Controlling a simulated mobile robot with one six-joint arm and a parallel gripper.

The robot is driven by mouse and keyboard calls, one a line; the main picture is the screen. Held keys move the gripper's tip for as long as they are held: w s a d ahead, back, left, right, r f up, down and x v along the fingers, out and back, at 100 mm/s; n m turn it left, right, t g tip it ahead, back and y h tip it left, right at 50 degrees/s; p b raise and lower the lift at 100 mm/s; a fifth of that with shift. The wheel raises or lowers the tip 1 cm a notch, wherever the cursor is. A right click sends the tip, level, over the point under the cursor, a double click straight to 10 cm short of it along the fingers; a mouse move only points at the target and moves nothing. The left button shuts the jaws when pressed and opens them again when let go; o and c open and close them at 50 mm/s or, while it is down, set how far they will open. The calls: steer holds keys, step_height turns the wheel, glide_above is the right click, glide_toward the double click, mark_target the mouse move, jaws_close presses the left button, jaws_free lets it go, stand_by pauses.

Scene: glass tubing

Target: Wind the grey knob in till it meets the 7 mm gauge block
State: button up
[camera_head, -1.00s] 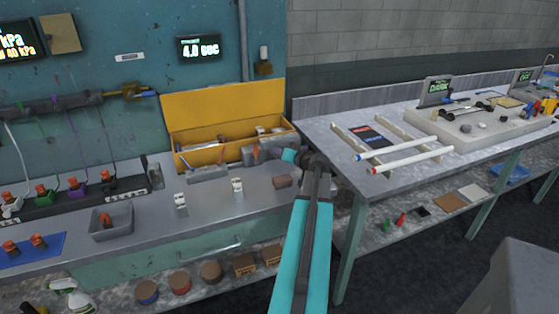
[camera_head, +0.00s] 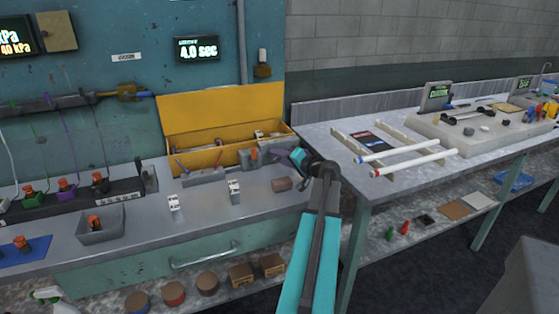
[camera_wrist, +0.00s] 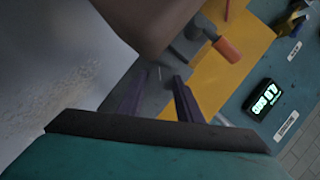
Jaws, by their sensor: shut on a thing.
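My gripper (camera_head: 281,157) is low over the grey bench, at the right end of the yellow box. Its two dark fingers (camera_wrist: 158,97) show in the wrist view with a narrow space between them. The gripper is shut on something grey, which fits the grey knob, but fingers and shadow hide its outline. A grey block with an orange handle (camera_head: 254,153) stands just left of the fingers. In the wrist view the orange handle (camera_wrist: 228,50) is beyond the fingertips. I cannot pick out the 7 mm gauge block, nor any gap at the knob.
A brown block (camera_head: 282,184) sits close below the gripper and fills the top of the wrist view (camera_wrist: 150,20). The open yellow box (camera_head: 225,110) stands behind. Two white clips (camera_head: 235,190) stand to the left. The right-hand table (camera_head: 365,190) is close to the arm.

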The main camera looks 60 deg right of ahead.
stand_by(0.3)
steer(key=o, duration=1)
steer(key=shift+o, duration=0.2)
steer(key=shift+s, duration=0.15)
steer(key=b+v, duration=0.1)
steer(key=v, duration=1.2)
steer(key=shift+s+a+r+b, duration=0.1)
steer(key=shift+s+b, duration=0.2)
steer(key=shift+b, duration=0.05)
